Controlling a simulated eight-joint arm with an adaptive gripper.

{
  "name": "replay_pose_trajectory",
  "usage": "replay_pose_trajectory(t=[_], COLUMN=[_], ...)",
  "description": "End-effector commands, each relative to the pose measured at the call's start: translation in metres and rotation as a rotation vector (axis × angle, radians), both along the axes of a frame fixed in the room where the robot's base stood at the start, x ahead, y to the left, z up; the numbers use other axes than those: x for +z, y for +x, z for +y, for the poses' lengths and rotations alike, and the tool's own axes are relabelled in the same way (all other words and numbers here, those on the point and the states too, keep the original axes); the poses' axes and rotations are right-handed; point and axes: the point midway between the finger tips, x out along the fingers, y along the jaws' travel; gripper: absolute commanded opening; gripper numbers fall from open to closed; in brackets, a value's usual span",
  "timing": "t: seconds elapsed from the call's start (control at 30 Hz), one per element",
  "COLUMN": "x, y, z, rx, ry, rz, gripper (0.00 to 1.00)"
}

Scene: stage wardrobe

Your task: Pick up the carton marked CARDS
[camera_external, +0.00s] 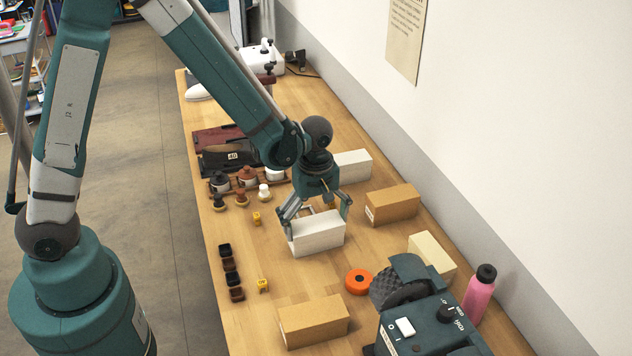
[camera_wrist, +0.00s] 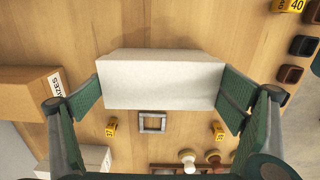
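My gripper (camera_external: 318,218) points down over a white carton (camera_external: 318,236) near the middle of the wooden table. In the wrist view the white carton (camera_wrist: 160,84) lies between the two green finger pads (camera_wrist: 160,92). Both pads meet its ends with no clear gap, so the gripper looks shut on it. Whether the carton is on the table or just above it is hard to tell. No CARDS marking shows on its visible faces. A tan carton (camera_external: 393,205) stands to the right; its label in the wrist view (camera_wrist: 55,85) is only partly legible, ending in "ATES".
Another white carton (camera_external: 352,165) stands behind, a cream carton (camera_external: 432,252) to the right, and a tan carton (camera_external: 313,320) in front. An orange ring (camera_external: 358,281), small dark cups (camera_external: 230,265) and yellow number tags (camera_external: 262,286) lie around. The wall bounds the right side.

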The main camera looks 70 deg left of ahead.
Motion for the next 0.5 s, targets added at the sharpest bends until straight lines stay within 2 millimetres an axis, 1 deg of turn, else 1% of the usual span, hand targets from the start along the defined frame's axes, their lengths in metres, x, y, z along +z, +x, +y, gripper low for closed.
replay_pose_trajectory(t=[0.33,0.5], x=[0.0012,0.0073], y=[0.0000,-0.0001], z=[0.0000,0.0000], rx=[0.000,0.000], ry=[0.000,0.000], rz=[0.000,0.000], gripper=[0.78,0.78])
